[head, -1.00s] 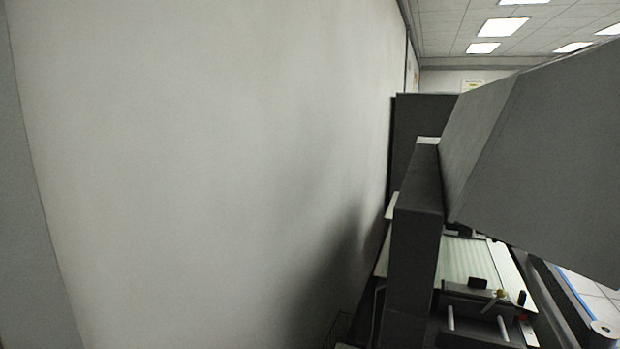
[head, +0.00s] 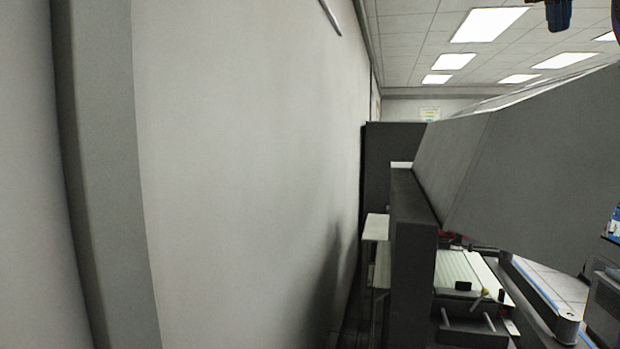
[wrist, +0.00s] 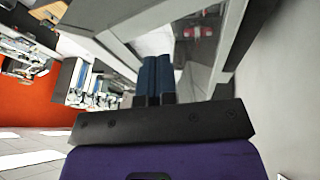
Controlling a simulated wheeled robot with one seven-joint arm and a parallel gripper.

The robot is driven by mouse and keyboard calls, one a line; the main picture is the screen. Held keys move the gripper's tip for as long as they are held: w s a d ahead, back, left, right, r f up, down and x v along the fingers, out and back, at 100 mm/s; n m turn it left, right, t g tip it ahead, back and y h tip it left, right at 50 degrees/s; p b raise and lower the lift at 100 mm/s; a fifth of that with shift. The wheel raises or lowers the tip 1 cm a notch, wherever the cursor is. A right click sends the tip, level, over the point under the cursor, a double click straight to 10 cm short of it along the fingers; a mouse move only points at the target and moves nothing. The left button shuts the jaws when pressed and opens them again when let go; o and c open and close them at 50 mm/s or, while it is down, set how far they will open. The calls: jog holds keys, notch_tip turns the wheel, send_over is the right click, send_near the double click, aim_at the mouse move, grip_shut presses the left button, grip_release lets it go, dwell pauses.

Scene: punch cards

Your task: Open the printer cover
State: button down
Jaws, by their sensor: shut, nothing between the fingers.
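The printer cover (head: 540,165) is a large dark grey hood in the head view, at the right. It is tilted up, with a gap below it that shows the printer's inside, a pale ribbed sheet (head: 465,272) and metal rods. My gripper (wrist: 160,62) shows in the wrist view as two blue fingers lying side by side, shut with nothing between them. A grey frame (wrist: 135,28) with a glassy pane is beyond the fingertips; I cannot tell whether they touch it. The fingers do not show clearly in the head view.
A dark upright printer side (head: 412,255) stands left of the cover's gap. A pale wall (head: 250,180) fills the left of the head view, close to the printer. An orange-red wall (wrist: 40,98) and a cluttered shelf show left in the wrist view.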

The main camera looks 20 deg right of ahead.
jog(key=s+a+f+n+t+y, duration=0.1)
jog(key=s+a+f+n+y, duration=0.1)
jog(key=a+f, duration=1)
jog(key=s+a+f+n+t+y, duration=0.2)
jog(key=s+a+f+n, duration=0.2)
jog(key=a+f, duration=0.9)
notch_tip(320, 180, down, 5)
jog(key=shift+s+a+f, duration=0.1)
jog(key=shift+s+a, duration=0.05)
jog(key=shift+a, duration=0.1)
jog(key=c, duration=1.7)
grip_release()
jog(key=shift+n+y, duration=0.3)
jog(key=shift+n, duration=0.3)
jog(key=s+a+f, duration=0.1)
jog(key=f, duration=0.2)
jog(key=s+a+f, duration=0.2)
jog(key=f, duration=0.1)
jog(key=s+a+f, duration=0.1)
jog(key=s+f, duration=0.1)
jog(key=f, duration=0.1)
jog(key=shift+a+f, duration=0.15)
jog(key=shift+f, duration=0.15)
jog(key=shift+o, duration=1.4)
jog(key=shift+s+a+f, duration=0.1)
jog(key=shift+f, duration=0.2)
